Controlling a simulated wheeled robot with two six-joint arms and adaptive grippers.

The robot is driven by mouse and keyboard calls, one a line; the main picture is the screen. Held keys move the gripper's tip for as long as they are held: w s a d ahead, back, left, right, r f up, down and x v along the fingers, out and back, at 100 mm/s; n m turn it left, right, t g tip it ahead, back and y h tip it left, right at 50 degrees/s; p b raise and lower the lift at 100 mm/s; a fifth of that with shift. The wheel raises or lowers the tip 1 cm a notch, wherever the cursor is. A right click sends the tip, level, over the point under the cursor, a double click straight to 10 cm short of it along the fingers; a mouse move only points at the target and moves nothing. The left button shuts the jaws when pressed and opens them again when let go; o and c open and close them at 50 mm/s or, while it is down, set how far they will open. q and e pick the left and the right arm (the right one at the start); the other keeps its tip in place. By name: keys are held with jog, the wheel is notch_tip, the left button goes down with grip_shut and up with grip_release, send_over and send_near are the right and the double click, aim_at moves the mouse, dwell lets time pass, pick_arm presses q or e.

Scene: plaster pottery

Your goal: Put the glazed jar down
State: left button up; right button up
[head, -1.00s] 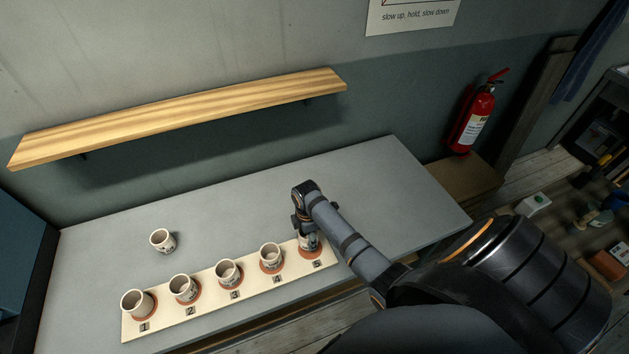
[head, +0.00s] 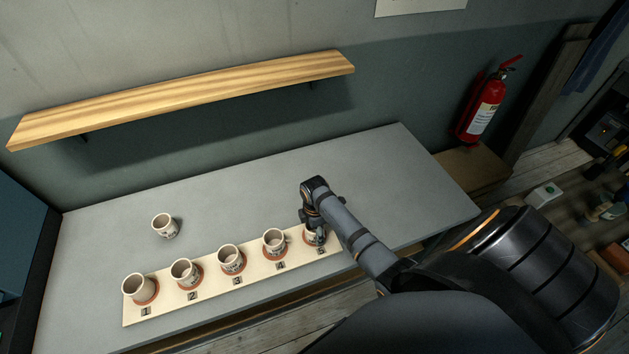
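Several pale jars with dark markings are in view. Four stand on brick-red discs at marks 1 to 4 of a cream board (head: 210,300): the first (head: 138,288), second (head: 184,272), third (head: 231,259) and fourth (head: 274,242). Another jar (head: 164,226) stands on the grey table behind the board. My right gripper (head: 318,234) points down at a pale jar (head: 312,237) over mark 5. The gripper covers most of this jar, so finger closure and full contact with the disc cannot be made out. My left gripper is out of view.
An empty wooden shelf (head: 190,97) is on the wall above. A red fire extinguisher (head: 484,108) stands right of the table.

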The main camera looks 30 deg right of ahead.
jog(key=shift+o, duration=0.5)
jog(key=shift+w, duration=0.1)
jog(key=shift+r, duration=0.25)
notch_tip(320, 180, up, 12)
jog(key=b, duration=0.1)
